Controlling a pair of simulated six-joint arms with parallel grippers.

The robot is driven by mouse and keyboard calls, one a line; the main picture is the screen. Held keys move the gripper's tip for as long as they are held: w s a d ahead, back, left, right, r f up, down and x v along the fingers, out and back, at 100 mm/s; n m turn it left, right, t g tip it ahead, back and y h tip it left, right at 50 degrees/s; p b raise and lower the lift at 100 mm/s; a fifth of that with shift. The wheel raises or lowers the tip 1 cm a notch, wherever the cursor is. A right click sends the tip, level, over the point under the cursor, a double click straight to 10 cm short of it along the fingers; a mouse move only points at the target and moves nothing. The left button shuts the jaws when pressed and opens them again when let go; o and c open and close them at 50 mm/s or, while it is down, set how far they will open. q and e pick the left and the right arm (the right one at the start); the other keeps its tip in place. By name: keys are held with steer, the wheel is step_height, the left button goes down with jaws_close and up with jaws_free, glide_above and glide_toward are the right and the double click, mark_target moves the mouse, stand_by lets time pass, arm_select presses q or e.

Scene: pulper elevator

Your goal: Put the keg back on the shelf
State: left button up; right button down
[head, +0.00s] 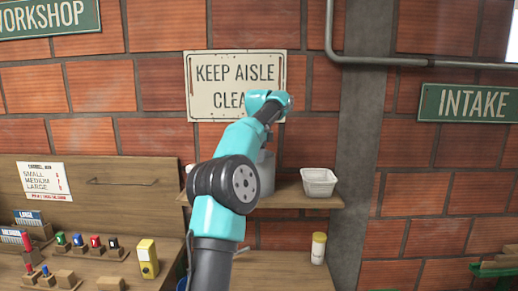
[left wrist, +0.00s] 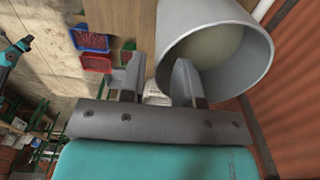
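A grey keg (head: 267,172) shows in the head view at the wooden wall shelf (head: 298,201), mostly hidden behind my left arm. Its base looks to be at shelf level, but contact is hidden. In the left wrist view the keg (left wrist: 255,50) is a large grey cylinder with its round end facing the camera, at the upper right. My left gripper (left wrist: 158,85) has its two fingers apart. The right finger overlaps the keg's near rim; the left finger is beside the keg. Whether they touch it is unclear. My right gripper is not in view.
A white tub (head: 319,182) stands on the shelf's right end. Below are a yellow-topped bottle (head: 318,248) and a yellow box (head: 147,258). Several small coloured items stand on the bench at left. Red (left wrist: 97,64) and blue (left wrist: 90,40) trays show in the left wrist view.

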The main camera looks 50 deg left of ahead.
arm_select(q)
steer(key=shift+r, duration=1.4)
